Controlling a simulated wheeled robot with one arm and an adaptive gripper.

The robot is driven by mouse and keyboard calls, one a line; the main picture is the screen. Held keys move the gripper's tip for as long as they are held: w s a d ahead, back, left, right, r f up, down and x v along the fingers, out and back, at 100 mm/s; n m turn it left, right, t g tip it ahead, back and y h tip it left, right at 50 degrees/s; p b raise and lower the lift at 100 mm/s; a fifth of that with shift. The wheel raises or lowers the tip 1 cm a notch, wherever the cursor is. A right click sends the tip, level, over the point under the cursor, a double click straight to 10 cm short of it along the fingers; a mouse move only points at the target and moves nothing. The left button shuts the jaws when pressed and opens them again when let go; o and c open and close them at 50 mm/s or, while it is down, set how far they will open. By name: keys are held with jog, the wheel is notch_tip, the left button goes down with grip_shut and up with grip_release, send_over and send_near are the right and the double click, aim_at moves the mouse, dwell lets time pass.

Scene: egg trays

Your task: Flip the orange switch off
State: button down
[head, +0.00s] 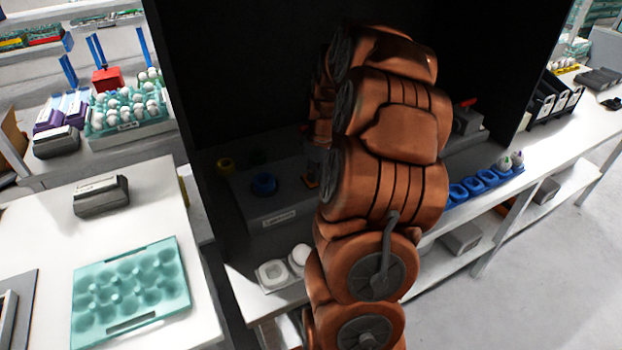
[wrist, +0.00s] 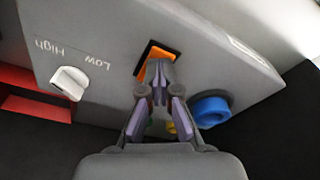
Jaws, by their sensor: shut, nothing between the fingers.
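The orange switch (wrist: 160,51) sits in a black frame on a grey control box (wrist: 115,40) in the wrist view. My gripper (wrist: 160,72) is shut and empty, with its fingertips at the switch's lower edge and covering part of it. I cannot tell whether the tips touch it or which way it is tipped. My arm hides my gripper there.
In the wrist view, a white knob (wrist: 70,83) marked High and Low is left, a blue knob (wrist: 211,110) right. Dark panels enclose the box. A teal egg tray (head: 130,325) lies on the left table.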

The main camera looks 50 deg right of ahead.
jog(key=shift+r, duration=3.2)
jog(key=shift+a, duration=0.1)
jog(key=s+a+r+g, duration=0.1)
jog(key=s+a, duration=0.2)
jog(key=a, duration=0.7)
jog(key=s+a+r+g, duration=0.1)
jog(key=s+a+r, duration=0.1)
jog(key=a, duration=0.9)
jog(key=s+a+f+m, duration=0.1)
jog(key=s+a, duration=0.4)
jog(key=s, duration=0.4)
jog(key=s+a+f+m+g, duration=0.1)
jog(key=s+a+f, duration=0.1)
jog(key=s+a, duration=0.4)
jog(key=shift+s+a+g, duration=0.2)
jog(key=shift+s+g, duration=0.1)
jog(key=shift+s, duration=1.45)
